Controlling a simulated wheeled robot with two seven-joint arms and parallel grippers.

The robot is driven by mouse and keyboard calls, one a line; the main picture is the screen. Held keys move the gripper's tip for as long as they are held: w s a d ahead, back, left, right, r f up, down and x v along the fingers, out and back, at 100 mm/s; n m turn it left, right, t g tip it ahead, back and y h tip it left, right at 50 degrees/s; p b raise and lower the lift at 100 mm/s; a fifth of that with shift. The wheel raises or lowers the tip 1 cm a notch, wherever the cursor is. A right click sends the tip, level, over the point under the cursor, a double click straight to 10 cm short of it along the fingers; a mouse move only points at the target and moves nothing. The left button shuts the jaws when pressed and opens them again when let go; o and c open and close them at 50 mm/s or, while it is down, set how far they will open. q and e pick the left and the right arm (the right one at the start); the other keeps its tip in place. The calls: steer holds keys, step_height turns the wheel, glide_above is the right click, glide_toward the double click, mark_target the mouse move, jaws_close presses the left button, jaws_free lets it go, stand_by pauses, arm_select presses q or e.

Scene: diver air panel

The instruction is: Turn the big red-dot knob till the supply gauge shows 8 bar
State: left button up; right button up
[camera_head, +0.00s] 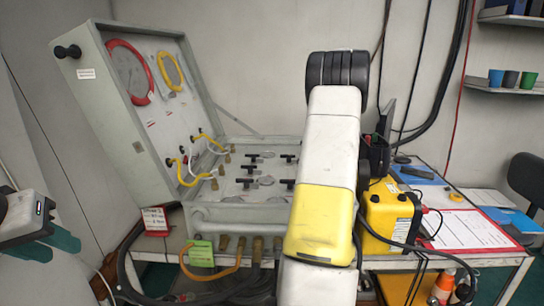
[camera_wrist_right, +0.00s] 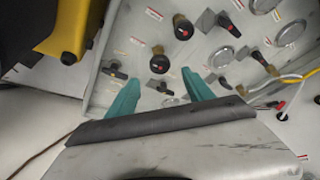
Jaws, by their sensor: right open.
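The panel case (camera_head: 190,214) stands open on the table, with a red-ringed gauge (camera_head: 128,72) and a yellow-ringed gauge (camera_head: 170,72) in its lid. Their readings are too small to make out, and I cannot tell which is the supply gauge. I see no clear contact. My left gripper (camera_head: 54,246) is at the left edge, away from the panel.
My right arm hides the right part of the panel in the head view. Black T-handles (camera_head: 250,183) stand on the panel. Yellow and white hoses run to the lid. A yellow box (camera_head: 390,222) and a clipboard (camera_head: 470,230) are on the right.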

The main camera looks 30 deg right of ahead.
steer(key=x, duration=0.7)
jaws_close()
stand_by(0.3)
